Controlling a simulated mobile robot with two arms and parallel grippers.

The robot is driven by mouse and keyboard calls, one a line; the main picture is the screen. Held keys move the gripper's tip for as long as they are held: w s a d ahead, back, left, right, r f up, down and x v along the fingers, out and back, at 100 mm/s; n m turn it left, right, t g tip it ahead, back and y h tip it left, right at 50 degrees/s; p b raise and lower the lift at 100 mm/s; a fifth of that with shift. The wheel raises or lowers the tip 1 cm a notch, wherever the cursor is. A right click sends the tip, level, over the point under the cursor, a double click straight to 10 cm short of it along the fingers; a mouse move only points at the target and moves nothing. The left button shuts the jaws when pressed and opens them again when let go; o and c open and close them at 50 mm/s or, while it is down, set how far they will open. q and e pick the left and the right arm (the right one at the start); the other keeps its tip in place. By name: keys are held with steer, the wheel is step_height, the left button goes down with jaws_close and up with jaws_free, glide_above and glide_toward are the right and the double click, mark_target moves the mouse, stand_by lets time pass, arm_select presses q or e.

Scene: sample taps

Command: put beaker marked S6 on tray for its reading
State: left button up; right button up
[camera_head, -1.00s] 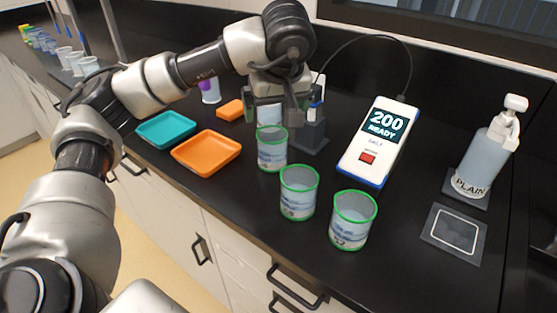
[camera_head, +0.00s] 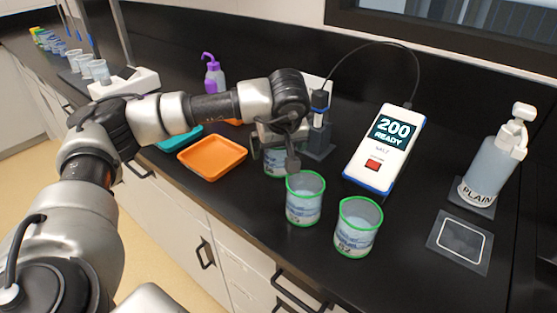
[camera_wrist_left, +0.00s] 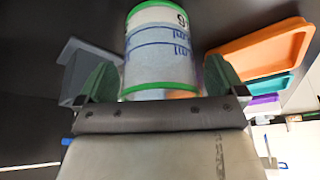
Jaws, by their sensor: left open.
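A clear beaker with a green rim (camera_head: 274,170) stands on the black bench, mostly hidden behind my left gripper (camera_head: 277,155). In the left wrist view the beaker (camera_wrist_left: 160,50) is between the two open fingers (camera_wrist_left: 160,80), with a gap beside it; part of its mark looks like a 6 or 9. Two more green-rimmed beakers stand nearer, a middle one (camera_head: 304,205) and a right one (camera_head: 356,235) whose mark seems to end in 2. An orange tray (camera_head: 212,172) lies left of the gripper, and a teal tray (camera_head: 178,142) is partly hidden by my arm. My right gripper is out of view.
A meter reading "200 READY" (camera_head: 385,150) stands right of a grey probe stand (camera_head: 320,140). A bottle marked PLAIN (camera_head: 490,165) and a grey pad with a white square outline (camera_head: 460,242) are at right. A purple-topped bottle (camera_head: 214,75) stands behind.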

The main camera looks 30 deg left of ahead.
arm_select(q)
steer(key=shift+c, duration=0.2)
steer(key=c, duration=1.1)
steer(key=shift+r, duration=0.15)
steer(key=shift+r, duration=1.05)
steer(key=d+r, duration=0.8)
steer(key=d, duration=0.3)
steer(key=shift+s+d+r, duration=0.3)
steer(key=shift+r, duration=0.05)
